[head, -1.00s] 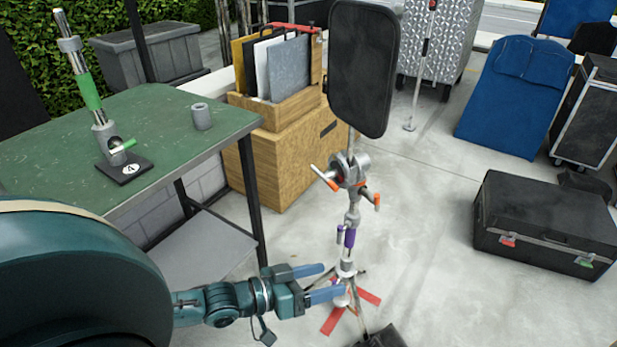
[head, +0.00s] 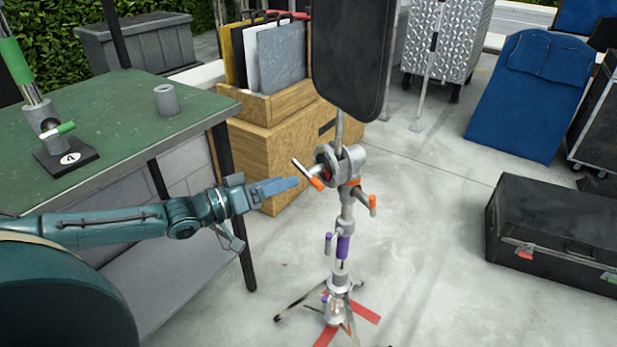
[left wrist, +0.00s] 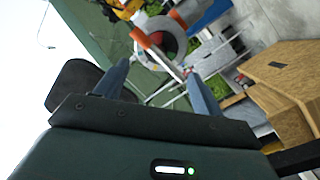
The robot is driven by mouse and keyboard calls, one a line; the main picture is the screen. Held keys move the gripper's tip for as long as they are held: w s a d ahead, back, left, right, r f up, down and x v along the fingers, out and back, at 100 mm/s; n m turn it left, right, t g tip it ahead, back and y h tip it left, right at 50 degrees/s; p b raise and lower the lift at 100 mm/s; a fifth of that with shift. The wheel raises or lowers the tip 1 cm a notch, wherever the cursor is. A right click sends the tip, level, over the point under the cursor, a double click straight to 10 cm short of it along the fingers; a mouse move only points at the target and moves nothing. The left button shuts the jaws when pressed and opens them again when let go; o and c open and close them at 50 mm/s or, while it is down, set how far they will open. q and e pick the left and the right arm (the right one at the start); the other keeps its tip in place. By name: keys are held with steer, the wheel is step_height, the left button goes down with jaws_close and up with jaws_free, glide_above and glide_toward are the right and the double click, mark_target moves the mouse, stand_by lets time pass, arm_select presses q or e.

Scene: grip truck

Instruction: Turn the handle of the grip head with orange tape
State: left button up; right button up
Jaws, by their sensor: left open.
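The grey grip head (head: 350,160) with orange tape sits on an upright stand below a black panel (head: 352,60). One handle (head: 308,174) with an orange end sticks out to its left; another orange-taped handle (head: 372,203) points down on the right. My left gripper (head: 296,183) is open, with its blue fingers level with the grip head, just left of the left handle. I cannot tell whether they touch. In the left wrist view the grip head (left wrist: 168,38) and an orange-taped handle (left wrist: 141,38) show ahead of and between the open fingers (left wrist: 158,72). My right gripper is not in view.
Purple-taped fittings (head: 343,247) are lower on the stand, whose legs stand by red floor tape (head: 362,311). A green table (head: 130,115) with a green-taped post is at left. A wooden box (head: 270,150) is behind. A black case (head: 550,235) is at right; floor between is clear.

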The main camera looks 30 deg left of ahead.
mark_target(304, 175)
arm_select(q)
steer(key=b+x, duration=0.1)
steer(key=x, duration=0.6)
steer(key=shift+w+d, duration=0.1)
steer(key=shift+w, duration=0.1)
jaws_close()
stand_by(0.6)
